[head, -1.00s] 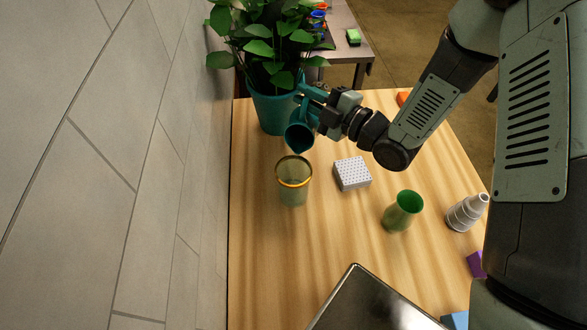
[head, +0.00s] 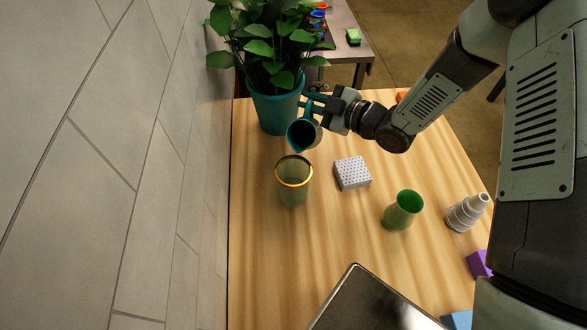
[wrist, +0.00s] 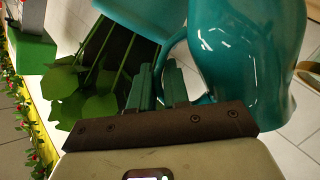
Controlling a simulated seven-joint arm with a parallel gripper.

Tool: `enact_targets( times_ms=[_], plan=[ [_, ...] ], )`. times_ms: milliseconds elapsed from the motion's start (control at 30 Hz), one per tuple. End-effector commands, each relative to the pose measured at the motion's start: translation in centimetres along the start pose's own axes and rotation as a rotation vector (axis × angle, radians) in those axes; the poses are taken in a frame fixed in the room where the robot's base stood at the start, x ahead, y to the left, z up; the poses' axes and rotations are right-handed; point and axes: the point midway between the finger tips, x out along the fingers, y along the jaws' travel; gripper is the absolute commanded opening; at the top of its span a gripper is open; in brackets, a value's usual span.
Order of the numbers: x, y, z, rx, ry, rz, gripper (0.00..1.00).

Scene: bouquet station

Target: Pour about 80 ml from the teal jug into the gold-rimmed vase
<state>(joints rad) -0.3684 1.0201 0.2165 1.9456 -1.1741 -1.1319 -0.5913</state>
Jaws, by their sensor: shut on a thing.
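The teal jug (head: 305,136) is held up in the head view, tilted with its dark mouth toward the camera and the vase. My gripper (head: 312,102) is shut on it from behind. In the wrist view, the jug (wrist: 245,60) fills the right side, and my gripper's fingers (wrist: 165,85) are by its handle. The clear gold-rimmed vase (head: 293,184) stands upright on the table, just below and slightly left of the jug's mouth in the picture. A blue spot shows at the jug's lip. Whether any liquid is falling into the vase I cannot tell.
A potted plant in a teal pot (head: 272,106) stands close behind the jug. A white perforated block (head: 352,173), a green cup (head: 403,210) and a grey ridged vase (head: 467,212) stand to the right. A wall runs along the left; a dark tray (head: 370,305) is in front.

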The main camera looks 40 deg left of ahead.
Motion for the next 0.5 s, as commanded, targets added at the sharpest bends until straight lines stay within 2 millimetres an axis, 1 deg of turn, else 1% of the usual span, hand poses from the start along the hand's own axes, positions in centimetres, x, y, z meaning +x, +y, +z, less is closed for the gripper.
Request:
enact_targets(
  times_ms=[167,500],
  plan=[
    [0.3,-0.04,0.76,0.052,-0.007,-0.02,0.0],
    [0.31,-0.06,0.75,0.055,-0.008,-0.021,0.0]
  ],
)
